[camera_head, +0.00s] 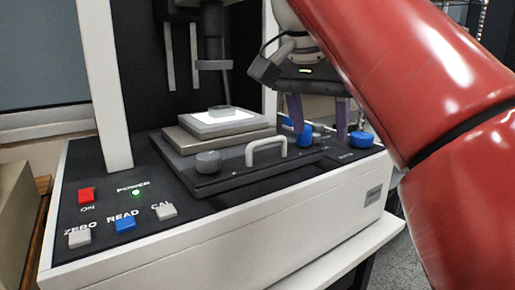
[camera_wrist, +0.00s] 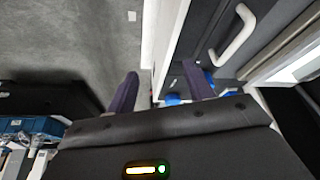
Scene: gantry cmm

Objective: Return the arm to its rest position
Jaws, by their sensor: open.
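My gripper (camera_head: 318,118) is open, with its two purple fingers pointing down and apart, over the right end of the measuring machine (camera_head: 330,205). A blue knob (camera_head: 303,134) shows beside the left finger, and another blue knob (camera_head: 362,139) shows right of the right finger. I see nothing held between the fingers. In the wrist view the gripper (camera_wrist: 163,88) is also spread and empty, with blue knobs partly hidden behind the right finger. My red arm covers the right side of the head view.
The machine has a white handle (camera_head: 266,148), a grey knob (camera_head: 208,163) and a stage (camera_head: 222,122) with a small clear piece under the probe column. A red button (camera_head: 86,195), a blue button (camera_head: 124,223) and a lit green lamp sit at front left. Open floor (camera_wrist: 70,40) shows in the wrist view.

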